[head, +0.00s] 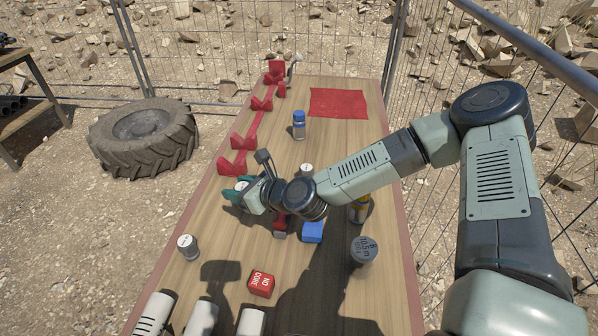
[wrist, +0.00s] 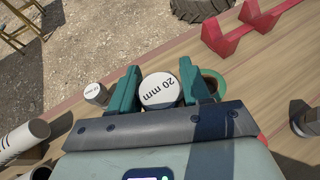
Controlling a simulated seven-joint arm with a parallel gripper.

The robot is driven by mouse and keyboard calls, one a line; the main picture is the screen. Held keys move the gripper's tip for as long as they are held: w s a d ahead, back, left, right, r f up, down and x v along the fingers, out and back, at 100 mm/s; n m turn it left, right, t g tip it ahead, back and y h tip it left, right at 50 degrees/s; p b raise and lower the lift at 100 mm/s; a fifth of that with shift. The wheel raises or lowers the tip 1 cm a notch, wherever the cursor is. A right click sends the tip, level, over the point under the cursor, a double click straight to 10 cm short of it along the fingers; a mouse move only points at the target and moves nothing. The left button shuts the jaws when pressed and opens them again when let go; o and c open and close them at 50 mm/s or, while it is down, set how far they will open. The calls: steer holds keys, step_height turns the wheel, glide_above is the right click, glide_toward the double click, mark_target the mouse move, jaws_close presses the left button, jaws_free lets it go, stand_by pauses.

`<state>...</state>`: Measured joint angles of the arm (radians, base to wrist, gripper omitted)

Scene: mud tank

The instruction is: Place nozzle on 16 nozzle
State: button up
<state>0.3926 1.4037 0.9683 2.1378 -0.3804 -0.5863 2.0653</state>
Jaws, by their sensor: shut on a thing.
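My gripper (head: 239,190) is over the left side of the table. Its teal fingers (wrist: 158,84) are shut on a round piece with a white top marked "20 mm" (wrist: 160,92). Only its top shows clearly, so I cannot tell whether it touches the table. A smaller grey cylinder with a white labelled top (head: 187,246) stands apart, nearer the front left edge. It also shows left of the fingers in the wrist view (wrist: 96,93), its label too small to read. Another white-topped piece (head: 306,169) is partly hidden behind my arm. I cannot tell which piece is the 16 nozzle.
Red V-shaped holders (head: 243,141) line the left edge. A blue-capped bottle (head: 299,126) and red mat (head: 338,103) are at the back. A blue block (head: 312,232), grey cylinder (head: 364,251), red block (head: 261,284) and white tubes (head: 202,318) are in front. A green ring (wrist: 217,82) is beside the right finger.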

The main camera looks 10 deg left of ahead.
steer(key=w+d+r, duration=0.2)
steer(key=w+d, duration=0.1)
steer(key=w, duration=0.4)
steer(key=w+d+r, duration=0.1)
steer(key=w+d, duration=0.2)
steer(key=w, duration=0.3)
step_height(320, 180, up, 3)
glide_above(303, 166)
steer(key=shift+m+t, duration=0.4)
step_height(303, 166, down, 9)
steer(key=shift+w+f, duration=0.1)
steer(key=o, duration=1.1)
steer(key=shift+h, duration=0.3)
